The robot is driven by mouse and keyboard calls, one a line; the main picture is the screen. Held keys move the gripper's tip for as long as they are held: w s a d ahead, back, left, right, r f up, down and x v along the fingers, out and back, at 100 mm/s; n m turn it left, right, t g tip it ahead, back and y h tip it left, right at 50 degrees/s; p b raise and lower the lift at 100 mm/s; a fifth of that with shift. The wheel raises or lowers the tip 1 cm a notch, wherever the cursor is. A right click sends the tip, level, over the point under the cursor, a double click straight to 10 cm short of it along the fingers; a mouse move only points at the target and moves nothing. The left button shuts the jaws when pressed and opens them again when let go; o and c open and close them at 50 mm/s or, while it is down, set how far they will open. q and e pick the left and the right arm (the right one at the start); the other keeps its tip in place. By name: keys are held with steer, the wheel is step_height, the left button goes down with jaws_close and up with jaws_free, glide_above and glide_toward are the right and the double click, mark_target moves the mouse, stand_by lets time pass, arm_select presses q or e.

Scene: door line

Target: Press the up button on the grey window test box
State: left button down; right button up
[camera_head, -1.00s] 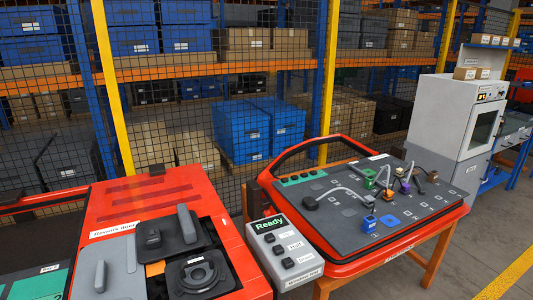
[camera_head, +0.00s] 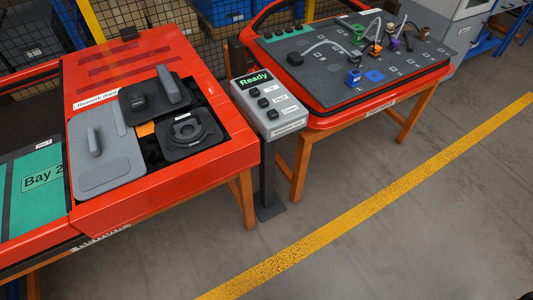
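The grey window test box (camera_head: 268,104) stands on a dark post between two red work tables, near the middle of the head view. Its green display (camera_head: 254,79) reads "Ready". Below it, a column of black buttons runs down the face with small white labels beside them. The top button (camera_head: 255,92) is beside a label that is too small to read surely; the middle label looks like "Half". Neither of my grippers shows in the head view.
The left red table (camera_head: 190,165) holds grey and black door parts. The right red door panel (camera_head: 385,90), with cables and coloured connectors, lies on an orange-legged stand. Open grey floor with a yellow line (camera_head: 400,188) lies in front. Mesh fencing is behind.

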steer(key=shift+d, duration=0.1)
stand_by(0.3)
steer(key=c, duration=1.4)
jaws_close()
